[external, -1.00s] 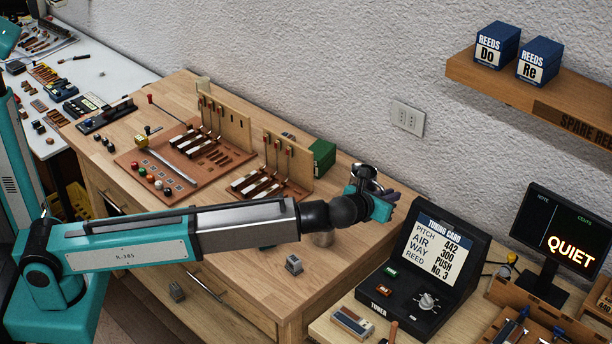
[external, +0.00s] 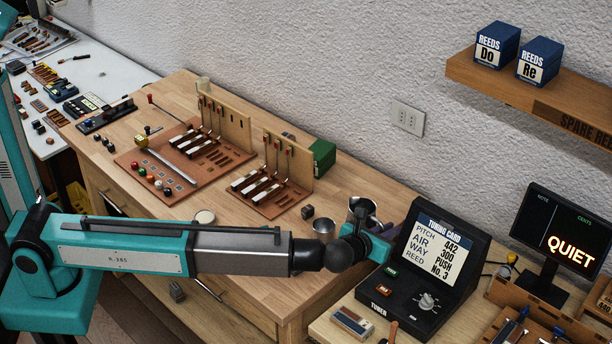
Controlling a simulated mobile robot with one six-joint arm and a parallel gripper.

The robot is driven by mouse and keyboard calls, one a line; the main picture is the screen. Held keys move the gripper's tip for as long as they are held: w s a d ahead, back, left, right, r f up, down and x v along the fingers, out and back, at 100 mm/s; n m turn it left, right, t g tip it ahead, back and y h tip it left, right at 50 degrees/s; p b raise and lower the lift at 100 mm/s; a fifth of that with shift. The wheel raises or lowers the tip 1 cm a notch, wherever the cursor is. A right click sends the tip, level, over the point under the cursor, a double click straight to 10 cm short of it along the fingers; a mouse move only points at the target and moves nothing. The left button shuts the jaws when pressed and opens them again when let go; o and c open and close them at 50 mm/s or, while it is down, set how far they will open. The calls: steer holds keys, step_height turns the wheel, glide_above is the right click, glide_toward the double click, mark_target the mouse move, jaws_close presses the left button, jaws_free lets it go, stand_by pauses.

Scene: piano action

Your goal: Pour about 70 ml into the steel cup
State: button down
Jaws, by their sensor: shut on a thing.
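The steel cup (external: 323,230) stands on the wooden bench top, just beyond my forearm, its lower part close to the arm's outline. My gripper (external: 372,228) is to the right of the cup, near the bench's right end. It is shut on a metal vessel (external: 360,205), whose rim shows above the wrist. The wrist hides most of this vessel, so I cannot tell its tilt clearly or how much is in it. No stream of liquid is visible. The inside of the cup is too small to read.
A small dark block (external: 307,212) lies behind the cup, and a pale round disc (external: 204,217) lies to the left. A board with reed parts (external: 270,195) stands farther back. The black tuner (external: 425,270) is close on the right of my gripper.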

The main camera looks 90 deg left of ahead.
mark_target(369, 224)
step_height(369, 224, down, 9)
steer(key=shift+r, duration=0.15)
steer(key=shift+s+a, duration=0.1)
stand_by(0.5)
steer(key=shift+s+a+n+t+h+b, duration=0.4)
steer(key=shift+n+b, duration=0.3)
steer(key=shift+b, duration=0.45)
steer(key=a+r+n, duration=0.1)
steer(key=s+a+r+n+t+h+b, duration=0.1)
steer(key=s+a+r+n+h+b, duration=0.1)
steer(key=shift+s+r, duration=0.25)
steer(key=shift+r, duration=0.05)
steer(key=shift+s+a+r+n+t+h+b, duration=0.35)
steer(key=shift+a+n+t+h+b, duration=0.1)
steer(key=shift+n+t, duration=0.2)
steer(key=shift+s+a+r+n+t+h, duration=0.1)
steer(key=shift+a+r+n+t+h, duration=0.05)
steer(key=shift+r+n, duration=0.3)
steer(key=shift+s+a+r+n+t+h, duration=0.1)
steer(key=shift+a+r+n, duration=0.1)
steer(key=shift+r, duration=0.3)
steer(key=shift+s+a+r+n, duration=0.1)
steer(key=shift+a+r+n, duration=0.05)
steer(key=shift+r+n, duration=0.2)
